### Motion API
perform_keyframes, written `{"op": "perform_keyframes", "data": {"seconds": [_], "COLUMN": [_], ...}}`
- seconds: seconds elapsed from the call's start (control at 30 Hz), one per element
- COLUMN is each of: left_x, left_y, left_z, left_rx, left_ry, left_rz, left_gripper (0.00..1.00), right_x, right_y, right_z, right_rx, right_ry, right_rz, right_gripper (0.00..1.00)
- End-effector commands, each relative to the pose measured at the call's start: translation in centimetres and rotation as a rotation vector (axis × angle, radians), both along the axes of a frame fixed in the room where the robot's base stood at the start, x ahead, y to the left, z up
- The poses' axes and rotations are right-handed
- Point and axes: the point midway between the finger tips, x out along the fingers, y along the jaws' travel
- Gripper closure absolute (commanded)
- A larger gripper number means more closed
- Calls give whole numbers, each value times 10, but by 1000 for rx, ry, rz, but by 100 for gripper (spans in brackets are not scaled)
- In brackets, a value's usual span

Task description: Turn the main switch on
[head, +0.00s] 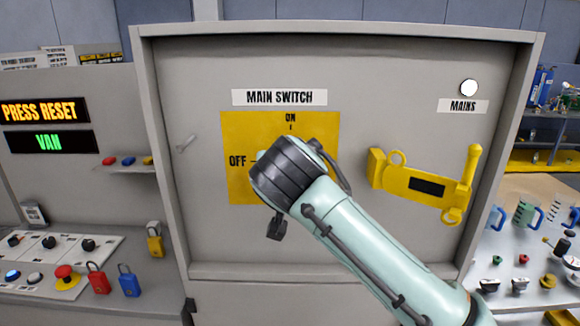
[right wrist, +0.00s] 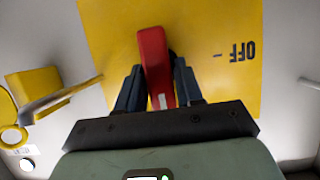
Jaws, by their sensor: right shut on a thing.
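The main switch panel is a yellow plate (head: 235,125) under a "MAIN SWITCH" label (head: 280,97), with ON marked at the top and OFF at the left. My right arm and wrist cover the middle of the plate in the head view, so the switch is hidden there. In the right wrist view the red switch handle (right wrist: 153,55) stands between the two dark fingers of my right gripper (right wrist: 158,78), which is shut on it. The OFF mark appears upside down beside it. I cannot tell exactly which mark the handle points to. My left gripper is not in view.
A white round lamp (head: 468,88) sits above the "MAINS" label. A yellow bracket (head: 427,186) juts from the cabinet right of the switch. The cabinet's raised side walls frame the panel. At left, a console carries padlocks (head: 97,280) and buttons; its display reads "PRESS RESET" (head: 45,110).

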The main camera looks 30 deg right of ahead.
Motion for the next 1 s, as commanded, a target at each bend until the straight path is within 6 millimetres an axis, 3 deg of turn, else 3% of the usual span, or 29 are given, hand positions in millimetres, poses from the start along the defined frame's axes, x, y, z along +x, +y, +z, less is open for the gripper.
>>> {"op": "perform_keyframes", "data": {"seconds": [0.23,0.27,0.3,0.67,1.0], "left_x": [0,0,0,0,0], "left_y": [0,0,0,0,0], "left_z": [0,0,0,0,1], "left_rx": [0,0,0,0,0], "left_ry": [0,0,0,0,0], "left_rz": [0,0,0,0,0], "left_gripper": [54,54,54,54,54], "right_x": [0,0,0,-3,-53], "right_y": [-1,-1,-1,2,34], "right_z": [-1,-1,-1,1,27], "right_rx": [1,1,1,0,2], "right_ry": [1,1,1,0,-1], "right_rz": [-4,-4,-4,1,5], "right_gripper": [94,54,47,47,47]}}
